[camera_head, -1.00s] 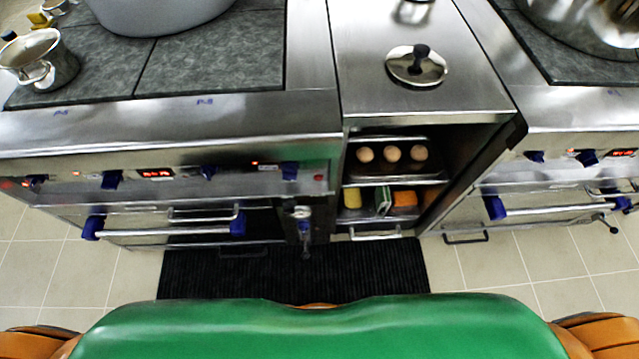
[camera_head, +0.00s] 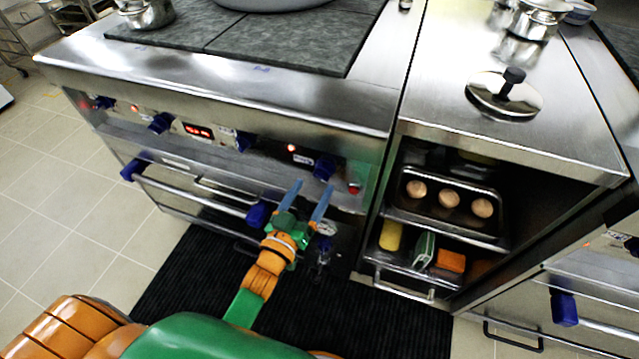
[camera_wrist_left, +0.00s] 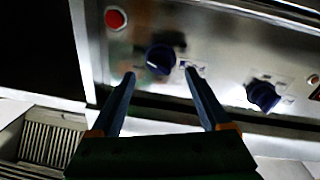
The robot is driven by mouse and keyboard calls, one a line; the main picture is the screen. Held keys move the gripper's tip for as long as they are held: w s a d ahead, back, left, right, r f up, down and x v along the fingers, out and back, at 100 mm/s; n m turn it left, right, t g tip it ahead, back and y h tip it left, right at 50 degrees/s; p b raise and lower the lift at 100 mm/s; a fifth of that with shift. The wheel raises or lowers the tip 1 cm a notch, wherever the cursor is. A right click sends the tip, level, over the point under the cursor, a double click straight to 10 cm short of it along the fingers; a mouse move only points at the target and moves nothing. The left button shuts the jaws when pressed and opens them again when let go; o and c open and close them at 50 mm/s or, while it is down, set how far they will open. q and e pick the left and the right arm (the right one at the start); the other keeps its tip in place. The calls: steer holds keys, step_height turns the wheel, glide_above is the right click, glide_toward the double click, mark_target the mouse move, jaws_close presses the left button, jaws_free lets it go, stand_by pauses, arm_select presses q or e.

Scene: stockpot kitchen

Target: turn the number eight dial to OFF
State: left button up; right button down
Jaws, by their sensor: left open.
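Blue dials line the stove's front panel. The right-end dial (camera_head: 323,168) sits beside a red button (camera_head: 354,188). The same dial (camera_wrist_left: 160,60) is centred in the left wrist view, with the red button (camera_wrist_left: 115,20) beside it. No dial's number is legible, so I cannot tell which is number eight. My left gripper (camera_head: 313,186) is open and empty, its two blue fingers pointing at the right-end dial. In the left wrist view the fingertips (camera_wrist_left: 160,72) lie on either side of that dial; contact cannot be told. My right gripper is not in view.
Another dial (camera_head: 243,141) is farther left, past a small lit lamp. An oven handle (camera_head: 190,195) with blue ends runs below the panel. An open cabinet with a tray of eggs (camera_head: 448,198) stands to the right. A black mat (camera_head: 205,270) covers the floor in front.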

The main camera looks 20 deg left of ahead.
mark_target(319, 179)
arm_select(q)
steer(key=w, duration=0.4)
steer(key=shift+w+d+f, duration=0.1)
steer(key=shift+w+d, duration=0.1)
steer(key=shift+d, duration=0.05)
jaws_close()
